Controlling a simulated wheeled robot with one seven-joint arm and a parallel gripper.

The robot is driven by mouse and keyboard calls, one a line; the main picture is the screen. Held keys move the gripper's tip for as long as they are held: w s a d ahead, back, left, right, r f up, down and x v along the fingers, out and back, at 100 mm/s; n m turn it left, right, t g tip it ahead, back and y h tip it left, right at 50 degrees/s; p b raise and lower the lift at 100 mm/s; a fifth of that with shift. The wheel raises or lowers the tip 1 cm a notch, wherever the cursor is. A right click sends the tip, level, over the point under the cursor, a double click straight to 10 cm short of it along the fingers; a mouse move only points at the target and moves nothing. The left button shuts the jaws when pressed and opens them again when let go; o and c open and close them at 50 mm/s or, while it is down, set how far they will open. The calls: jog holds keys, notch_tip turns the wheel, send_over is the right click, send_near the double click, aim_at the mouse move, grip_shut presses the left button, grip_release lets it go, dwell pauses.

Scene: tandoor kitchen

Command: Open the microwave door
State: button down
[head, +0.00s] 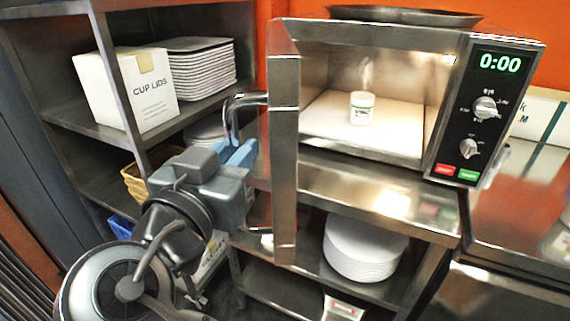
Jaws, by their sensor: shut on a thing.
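The microwave (375,32) stands on a steel shelf, with its display at 0:00. Its door (285,150) is swung wide open on the left side and appears nearly edge-on to the view. The door handle (247,99) is a curved metal bar on the door's left face. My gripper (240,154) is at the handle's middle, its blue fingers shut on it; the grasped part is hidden. Inside the microwave a white cup (362,107) with a green label stands on the pale floor.
A shelf at left holds a cup lids box (125,88) and stacked white trays (203,68). A dark pan (404,15) lies on top of the microwave. White plates (362,250) are stacked below. A steel counter (525,215) is at right.

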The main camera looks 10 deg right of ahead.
jog(key=w+a+m+h+b, duration=0.1)
jog(key=w+a+b, duration=0.3)
jog(key=a, duration=0.8)
jog(key=shift+w+g+b, duration=0.25)
jog(key=shift+g+b, duration=0.05)
jog(key=shift+g, duration=0.1)
jog(key=c, duration=1.1)
grip_release()
jog(key=v, duration=0.7)
jog(key=shift+s+a+b, duration=0.25)
jog(key=shift+s+b, duration=0.1)
jog(key=shift+f, duration=0.15)
